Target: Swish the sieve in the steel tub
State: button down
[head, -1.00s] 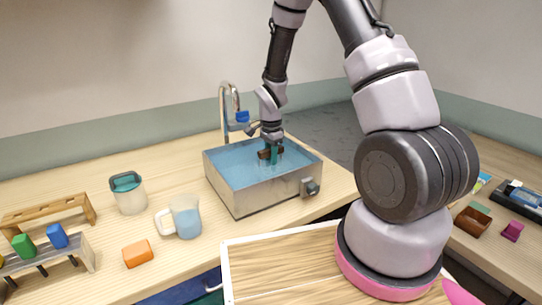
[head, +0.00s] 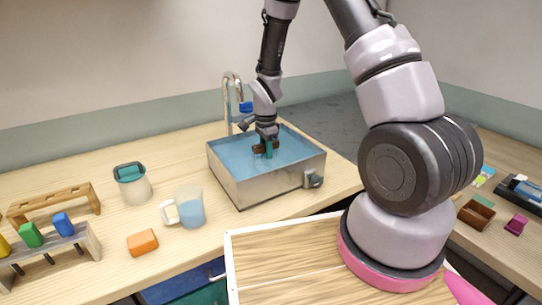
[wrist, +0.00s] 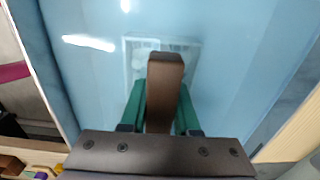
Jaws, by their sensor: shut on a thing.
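The steel tub (head: 245,191) stands on the wooden counter and holds blue water. My gripper (head: 265,149) is over the tub, pointing down, close to the water. In the wrist view my gripper (wrist: 160,112) has its green fingers shut on the brown handle (wrist: 165,70) of the sieve. The sieve's pale square basket (wrist: 136,52) shows blurred through the water beyond the handle. In the head view the basket is hidden by the tub and water, and only the dark brown handle shows at the fingers.
A tap (head: 228,100) rises behind the tub, near my wrist. A valve (head: 313,179) juts from the tub's front right.

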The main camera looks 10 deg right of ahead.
jog(key=shift+s+a, duration=0.25)
jog(key=shift+a, duration=0.55)
jog(key=shift+w+d, duration=0.25)
jog(key=shift+d, duration=0.55)
jog(key=shift+w+d, duration=0.25)
jog(key=shift+d, duration=0.5)
jog(key=shift+w+d, duration=0.25)
jog(key=shift+d, duration=0.55)
jog(key=shift+s+a, duration=0.25)
jog(key=shift+a, duration=0.55)
jog(key=shift+s+a, duration=0.25)
jog(key=shift+a, duration=0.5)
jog(key=shift+s+a, duration=0.25)
jog(key=shift+a, duration=0.55)
jog(key=shift+w+d, duration=0.25)
jog(key=shift+d, duration=0.55)
jog(key=shift+w+d, duration=0.25)
jog(key=shift+d, duration=0.5)
jog(key=shift+w+d, duration=0.25)
jog(key=shift+d, duration=0.55)
jog(key=shift+r, duration=5.55)
jog(key=shift+r, duration=2.5)
